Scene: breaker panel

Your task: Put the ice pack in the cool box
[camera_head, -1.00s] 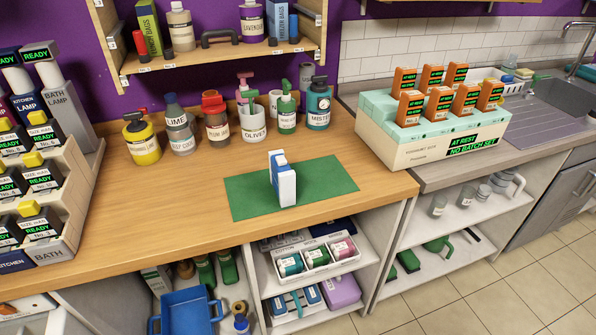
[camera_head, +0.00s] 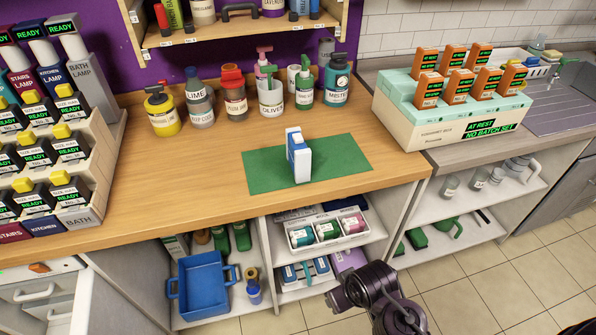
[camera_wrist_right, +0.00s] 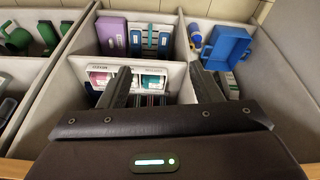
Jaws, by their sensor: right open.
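A white block with a blue side (camera_head: 299,158) stands upright on a green mat (camera_head: 335,160) on the wooden counter; it may be the ice pack, but I cannot read a label. On the low shelf under the counter lie blue-and-white packs (camera_head: 305,270), also in the right wrist view (camera_wrist_right: 150,42). I cannot identify a cool box; an open blue tub (camera_head: 200,285) is on the low shelf, also in the right wrist view (camera_wrist_right: 226,48). My right gripper (camera_wrist_right: 163,84) is open and empty, facing the shelves. My left gripper is out of view.
Bottles and pots (camera_head: 235,95) line the counter's back. A teal-topped box of orange cartons (camera_head: 455,110) is at the right. The middle counter is mostly clear.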

